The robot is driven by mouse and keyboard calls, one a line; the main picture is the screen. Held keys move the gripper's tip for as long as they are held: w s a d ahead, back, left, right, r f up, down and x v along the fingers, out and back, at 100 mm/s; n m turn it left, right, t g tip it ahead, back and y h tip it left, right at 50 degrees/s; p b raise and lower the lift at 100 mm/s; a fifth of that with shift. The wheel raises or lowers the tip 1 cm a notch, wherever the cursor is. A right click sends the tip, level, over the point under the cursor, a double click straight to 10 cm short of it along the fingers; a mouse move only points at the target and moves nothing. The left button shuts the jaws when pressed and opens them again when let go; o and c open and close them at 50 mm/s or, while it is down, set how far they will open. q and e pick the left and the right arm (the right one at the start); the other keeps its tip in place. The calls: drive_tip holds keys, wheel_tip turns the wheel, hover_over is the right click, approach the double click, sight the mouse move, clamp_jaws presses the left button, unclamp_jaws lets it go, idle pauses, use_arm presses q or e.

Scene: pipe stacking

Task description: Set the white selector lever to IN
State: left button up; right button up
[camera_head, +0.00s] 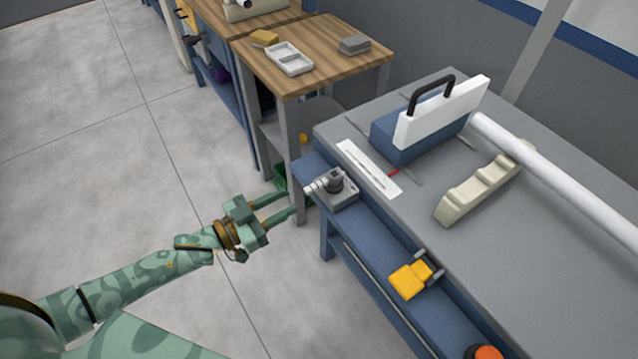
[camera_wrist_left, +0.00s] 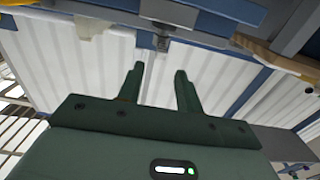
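A grey device (camera_head: 340,201) with a dark round top sits on the near left corner of the blue bench ledge. A short pale lever (camera_head: 314,188) sticks out from it to the left; it looks like the white selector lever. The IN marking is too small to read. My left gripper (camera_head: 287,201) reaches in from the left, just short of the lever, with its green fingers apart and nothing between them. In the left wrist view the two fingertips (camera_wrist_left: 159,70) are spread, with a small grey stub (camera_wrist_left: 162,42) beyond them. My right gripper is out of view.
The grey benchtop (camera_head: 400,235) carries a blue-and-white case (camera_head: 440,112), a cream rack (camera_head: 480,185), a white pipe (camera_head: 560,180) and a white strip (camera_head: 368,168). A yellow item (camera_head: 409,281) lies along the ledge. A wooden table (camera_head: 330,70) stands behind. Floor at left is clear.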

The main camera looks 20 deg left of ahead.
sight(326, 180)
use_arm(q)
drive_tip(key=b+x, duration=0.2)
drive_tip(key=x, duration=0.8)
drive_tip(key=shift+w+f, duration=0.1)
drive_tip(key=shift+f, duration=0.05)
drive_tip(key=shift+d, duration=0.1)
clamp_jaws()
